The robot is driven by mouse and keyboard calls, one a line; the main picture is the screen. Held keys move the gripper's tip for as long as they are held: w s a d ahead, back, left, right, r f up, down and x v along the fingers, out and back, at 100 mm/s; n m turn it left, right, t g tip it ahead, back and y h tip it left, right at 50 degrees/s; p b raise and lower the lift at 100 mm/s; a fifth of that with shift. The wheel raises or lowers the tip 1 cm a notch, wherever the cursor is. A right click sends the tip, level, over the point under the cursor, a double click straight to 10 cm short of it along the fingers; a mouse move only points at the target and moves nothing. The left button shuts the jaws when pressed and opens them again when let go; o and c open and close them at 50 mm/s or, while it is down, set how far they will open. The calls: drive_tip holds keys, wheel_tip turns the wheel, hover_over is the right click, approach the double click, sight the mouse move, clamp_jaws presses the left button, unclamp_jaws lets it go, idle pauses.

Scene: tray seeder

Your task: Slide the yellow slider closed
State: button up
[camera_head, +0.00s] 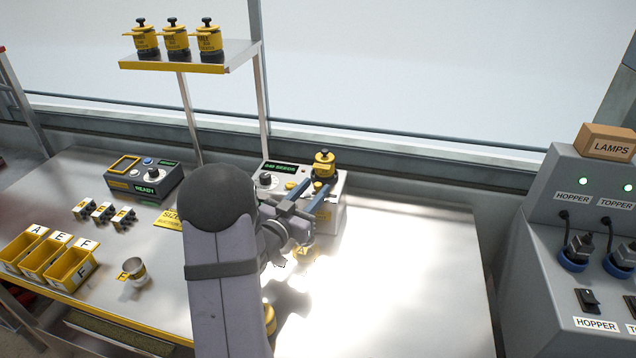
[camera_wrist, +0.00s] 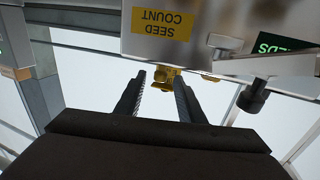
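A yellow canister with a black knob (camera_head: 324,160) stands on the pale counting machine (camera_head: 268,168) at the back middle of the bench. My gripper (camera_head: 318,186) is in front of the machine, just below the canister, with its two fingers apart. In the wrist view, which looks inverted, a small yellow part (camera_wrist: 165,76) shows between and beyond the open fingertips, under the panel (camera_wrist: 205,45) labelled SEED COUNT. I cannot tell whether this part is the slider, or whether a finger touches it. My arm hides part of the machine's front.
A READY box (camera_head: 145,180) stands to the left. Yellow bins (camera_head: 70,268) and a metal cup (camera_head: 134,271) are at the front left. A shelf (camera_head: 190,58) holds three canisters. A grey lamp console (camera_head: 560,250) is at the right. The right bench (camera_head: 420,270) is clear.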

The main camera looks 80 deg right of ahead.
sight(333, 196)
drive_tip(key=shift+x, duration=1.5)
clamp_jaws()
drive_tip(key=shift+s+b, duration=0.3)
drive_tip(key=shift+s, duration=1.65)
unclamp_jaws()
drive_tip(key=shift+s, duration=0.1)
